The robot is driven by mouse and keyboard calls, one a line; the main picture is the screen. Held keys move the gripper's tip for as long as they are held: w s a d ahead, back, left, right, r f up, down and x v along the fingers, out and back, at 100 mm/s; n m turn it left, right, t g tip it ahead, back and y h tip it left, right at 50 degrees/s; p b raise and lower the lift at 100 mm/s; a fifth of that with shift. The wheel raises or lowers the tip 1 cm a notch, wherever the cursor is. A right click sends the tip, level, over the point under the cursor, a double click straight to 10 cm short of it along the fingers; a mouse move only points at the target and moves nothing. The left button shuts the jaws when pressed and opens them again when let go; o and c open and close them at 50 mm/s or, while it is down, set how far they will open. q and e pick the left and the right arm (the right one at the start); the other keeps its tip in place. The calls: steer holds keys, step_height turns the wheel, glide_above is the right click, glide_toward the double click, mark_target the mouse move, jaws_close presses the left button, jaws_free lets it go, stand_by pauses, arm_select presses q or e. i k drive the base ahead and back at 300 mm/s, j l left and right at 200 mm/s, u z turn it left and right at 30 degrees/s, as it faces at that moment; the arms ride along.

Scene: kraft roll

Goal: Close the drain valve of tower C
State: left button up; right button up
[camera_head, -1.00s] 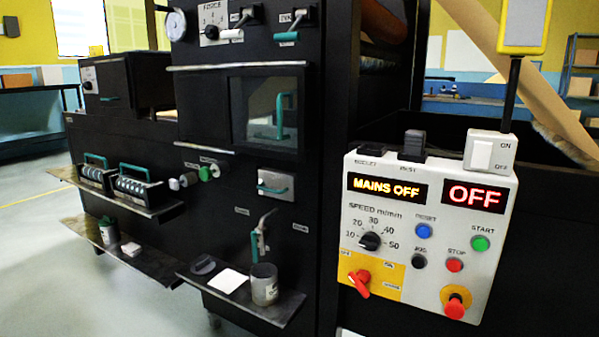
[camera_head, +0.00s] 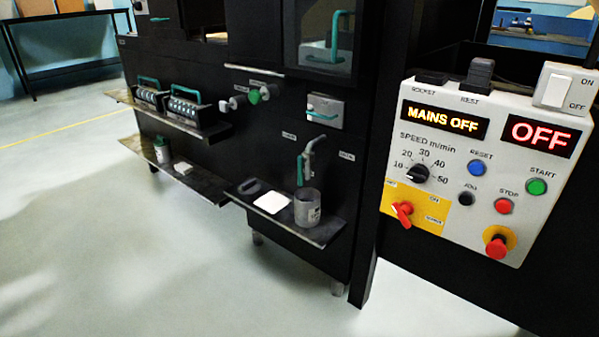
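The machine front is a black panel. A drain valve with a teal lever (camera_head: 301,168) and grey spout sits low on it, between two small labels too small to read. A grey cup (camera_head: 307,207) stands below the spout on a black shelf (camera_head: 327,232). I cannot tell from its markings which tower this valve belongs to. The lever hangs roughly downward along the valve body. Neither of my grippers is in view.
A white pad (camera_head: 272,203) and a dark round lid (camera_head: 249,187) lie beside the cup. A control panel (camera_head: 480,165) at the right reads MAINS OFF and OFF. Teal-handled blocks (camera_head: 187,110) stand on a left shelf. The floor (camera_head: 190,270) in front is clear.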

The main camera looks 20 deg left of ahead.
mark_target(301, 160)
steer(key=k+z, duration=0.15)
steer(key=k, duration=0.5)
steer(key=z, duration=1.7)
steer(key=j+z, duration=0.4)
steer(key=k+j+z, duration=0.2)
steer(key=z, duration=0.15)
steer(key=k+j, duration=0.25)
steer(key=j, duration=0.3)
steer(key=k+j, duration=0.25)
steer(key=j, duration=0.25)
steer(key=k+j, duration=0.25)
steer(key=j, duration=0.3)
steer(key=k+j, duration=0.25)
steer(key=j, duration=0.3)
steer(key=k+j, duration=0.25)
steer(key=j, duration=0.3)
steer(key=k+j, duration=0.2)
steer(key=j, duration=0.3)
steer(key=k+j, duration=0.25)
steer(key=j, duration=0.3)
steer(key=k+j, duration=0.25)
steer(key=j, duration=0.3)
